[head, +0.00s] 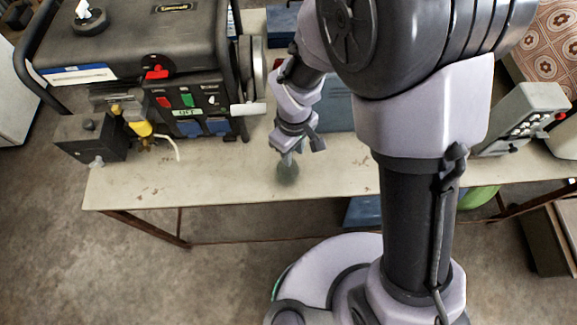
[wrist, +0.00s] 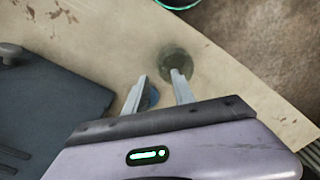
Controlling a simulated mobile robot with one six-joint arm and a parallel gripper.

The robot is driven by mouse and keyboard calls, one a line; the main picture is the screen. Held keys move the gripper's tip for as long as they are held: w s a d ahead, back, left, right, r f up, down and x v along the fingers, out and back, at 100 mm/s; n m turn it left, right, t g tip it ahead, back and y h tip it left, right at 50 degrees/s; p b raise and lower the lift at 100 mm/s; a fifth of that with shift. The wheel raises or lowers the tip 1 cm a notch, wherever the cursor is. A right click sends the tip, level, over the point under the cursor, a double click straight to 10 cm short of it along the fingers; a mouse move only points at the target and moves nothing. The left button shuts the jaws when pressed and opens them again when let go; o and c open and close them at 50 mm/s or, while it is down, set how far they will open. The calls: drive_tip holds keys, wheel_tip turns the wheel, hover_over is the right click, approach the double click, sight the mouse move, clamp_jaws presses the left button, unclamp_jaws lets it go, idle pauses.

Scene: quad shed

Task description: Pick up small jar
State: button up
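A small jar (head: 288,174) of see-through greenish glass stands upright on the pale table (head: 220,181), near its front edge. It also shows in the wrist view (wrist: 177,62), just beyond the right fingertip. My gripper (head: 289,157) is above the jar in the head view, pointing down. In the wrist view, my gripper (wrist: 159,77) has its two fingers spread apart, with nothing seen held between the tips. The jar lies off toward the right finger; whether they touch I cannot tell.
A black generator (head: 150,60) fills the table's left side. A grey box with buttons (head: 520,122) stands at the right. A dark blue-grey case (wrist: 45,115) lies left of my gripper in the wrist view.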

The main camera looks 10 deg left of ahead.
sight(294, 169)
drive_tip(key=f+b, duration=0.1)
drive_tip(key=f, duration=0.1)
drive_tip(key=f+b, duration=0.1)
drive_tip(key=f, duration=0.1)
drive_tip(key=f+b, duration=0.1)
drive_tip(key=f, duration=0.1)
drive_tip(key=shift+s+d, duration=0.2)
drive_tip(key=shift+s, duration=0.05)
drive_tip(key=shift+r, duration=0.2)
drive_tip(key=shift+c, duration=0.2)
clamp_jaws()
idle(0.6)
